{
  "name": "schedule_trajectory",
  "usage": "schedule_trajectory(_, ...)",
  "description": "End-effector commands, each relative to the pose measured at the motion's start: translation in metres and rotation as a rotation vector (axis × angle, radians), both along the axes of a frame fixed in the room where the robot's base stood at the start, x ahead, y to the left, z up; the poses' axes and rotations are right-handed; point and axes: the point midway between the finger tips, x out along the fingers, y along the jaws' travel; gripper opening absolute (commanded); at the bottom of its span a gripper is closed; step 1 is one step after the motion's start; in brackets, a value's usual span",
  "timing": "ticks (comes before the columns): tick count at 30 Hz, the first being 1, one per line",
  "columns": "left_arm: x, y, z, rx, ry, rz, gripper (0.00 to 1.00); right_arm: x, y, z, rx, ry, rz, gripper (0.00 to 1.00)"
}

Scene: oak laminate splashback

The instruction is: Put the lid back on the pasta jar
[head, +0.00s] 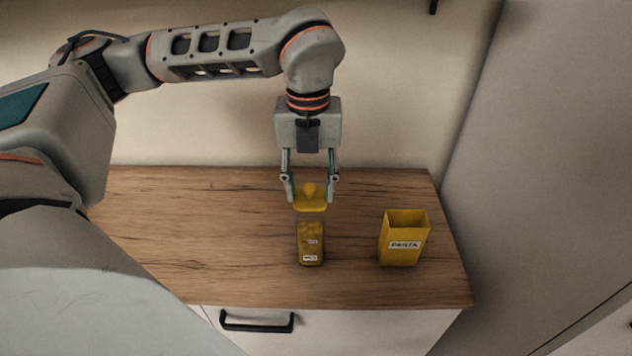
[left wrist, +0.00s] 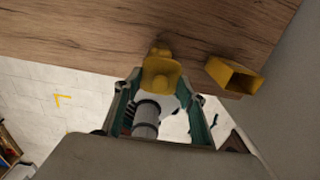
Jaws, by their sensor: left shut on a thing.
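My left gripper (head: 310,190) points down over the worktop and is shut on a yellow lid (head: 311,205) with a rounded knob. The lid also shows between the fingers in the left wrist view (left wrist: 160,74). The lid is in the air, apart from the containers as far as I can tell. An open, square yellow jar (head: 402,246) with a white label that seems to read PASTA stands to the right of the gripper. It also shows in the left wrist view (left wrist: 235,76), with its open mouth visible. My right gripper is not in view.
A smaller yellowish container (head: 311,244) with small labels, too blurred to read, stands in front of the gripper, left of the open jar. The wooden worktop (head: 190,220) is clear on the left. A wall is behind, and a tall pale panel (head: 560,170) rises at the right.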

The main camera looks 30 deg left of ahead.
Motion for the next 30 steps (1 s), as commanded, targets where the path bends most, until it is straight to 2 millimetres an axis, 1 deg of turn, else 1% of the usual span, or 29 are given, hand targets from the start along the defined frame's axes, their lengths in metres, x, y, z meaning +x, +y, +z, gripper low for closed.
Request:
schedule_trajectory(4, 0.0, 0.0, -0.007, 0.001, 0.001, 0.0, 0.25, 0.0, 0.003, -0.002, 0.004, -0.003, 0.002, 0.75)
schedule_trajectory(8, 0.0, 0.0, -0.017, 0.001, 0.001, -0.001, 0.25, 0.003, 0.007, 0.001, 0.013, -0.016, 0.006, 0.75)
schedule_trajectory(13, 0.0, 0.0, -0.032, 0.0, 0.001, -0.002, 0.25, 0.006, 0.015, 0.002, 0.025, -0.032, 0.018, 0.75)
schedule_trajectory(17, 0.0, 0.0, -0.044, 0.0, 0.001, -0.002, 0.25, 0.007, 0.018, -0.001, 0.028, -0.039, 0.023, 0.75)
schedule_trajectory(21, 0.0, 0.0, -0.056, -0.001, 0.001, -0.002, 0.25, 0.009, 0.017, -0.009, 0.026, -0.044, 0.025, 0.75)
schedule_trajectory(25, 0.0, 0.0, -0.062, 0.0, 0.0, -0.002, 0.25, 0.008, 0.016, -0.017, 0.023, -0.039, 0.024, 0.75)
schedule_trajectory(30, 0.0, 0.0, -0.063, 0.0, 0.0, -0.002, 0.25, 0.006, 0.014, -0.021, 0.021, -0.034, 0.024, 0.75)
